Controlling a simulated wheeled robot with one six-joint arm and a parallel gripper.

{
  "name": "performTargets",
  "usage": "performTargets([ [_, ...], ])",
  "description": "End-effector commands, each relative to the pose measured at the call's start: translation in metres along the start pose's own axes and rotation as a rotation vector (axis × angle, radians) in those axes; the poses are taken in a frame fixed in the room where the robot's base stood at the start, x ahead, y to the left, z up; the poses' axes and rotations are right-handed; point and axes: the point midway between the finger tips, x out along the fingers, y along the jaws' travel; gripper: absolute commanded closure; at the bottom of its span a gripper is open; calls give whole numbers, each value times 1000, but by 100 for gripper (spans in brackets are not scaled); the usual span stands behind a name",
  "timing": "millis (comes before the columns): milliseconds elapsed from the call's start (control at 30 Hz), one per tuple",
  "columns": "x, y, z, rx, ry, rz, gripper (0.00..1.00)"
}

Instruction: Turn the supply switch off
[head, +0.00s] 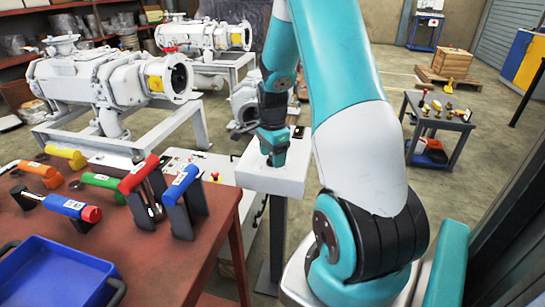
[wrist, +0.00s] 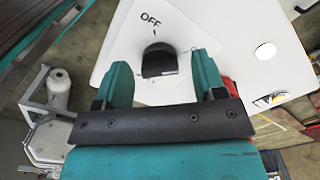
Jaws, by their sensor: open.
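The supply switch is a black rounded knob (wrist: 158,60) on a white panel (wrist: 195,22). The printed word OFF and a short tick mark stand above it in the wrist view. I cannot tell which way the knob points. My gripper (wrist: 161,66) is open, with one teal finger on each side of the knob in the picture. Contact with the knob is not clear. In the head view my gripper (head: 275,158) is low over the white box (head: 262,182) on a post, and it hides the knob.
A red-brown table (head: 150,265) at left holds several coloured handles and a blue tray (head: 60,275). White pump machines (head: 110,80) stand behind on frames. A small cart (head: 440,120) stands at right. Floor is clear between the cart and the box.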

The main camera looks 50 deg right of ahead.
Motion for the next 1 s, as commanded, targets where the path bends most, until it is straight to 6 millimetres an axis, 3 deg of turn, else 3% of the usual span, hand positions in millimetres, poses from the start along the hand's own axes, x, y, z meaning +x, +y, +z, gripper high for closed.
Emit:
performTargets([
  [367,7,0,0,0,0,0,36],
  [600,6,0,0,0,0,0,85],
  [1000,5,0,0,-67,0,1,85],
])
